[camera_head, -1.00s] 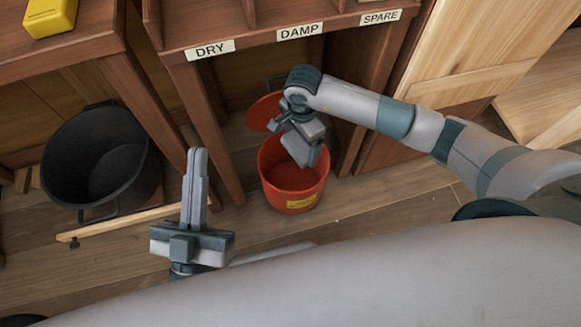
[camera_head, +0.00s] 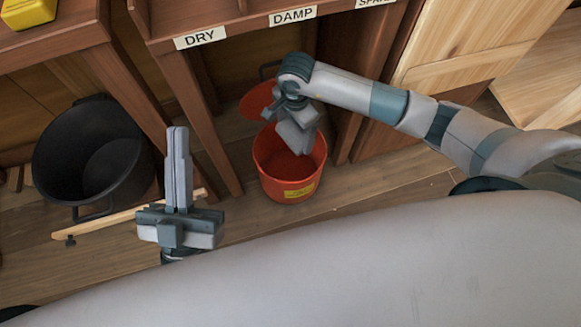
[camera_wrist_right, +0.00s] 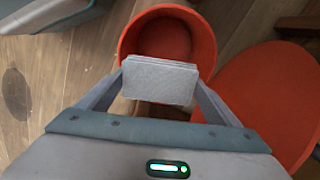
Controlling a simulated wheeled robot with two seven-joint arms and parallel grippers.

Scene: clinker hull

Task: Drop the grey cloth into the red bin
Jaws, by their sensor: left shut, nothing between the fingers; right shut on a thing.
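The grey cloth (camera_wrist_right: 160,81) is a folded pad held between the fingertips of my right gripper (camera_wrist_right: 158,92) in the right wrist view. In the head view the right gripper (camera_head: 296,138) points down at the red bin's mouth, and the cloth is hard to tell from the grey fingers there. The red bin (camera_head: 288,185) stands open on the floor; its rim also shows in the right wrist view (camera_wrist_right: 208,40), just beyond the cloth. The part of the bin's inside that I see is empty. My left gripper (camera_head: 177,132) is shut and empty, pointing up, left of the bin.
A red lid (camera_head: 258,100) is behind the bin. A black bucket (camera_head: 85,160) stands at the left, with a wooden strip (camera_head: 125,218) in front. A wooden bench with DRY (camera_head: 200,38) and DAMP (camera_head: 292,16) labels rises behind. A yellow box (camera_head: 28,12) sits at upper left.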

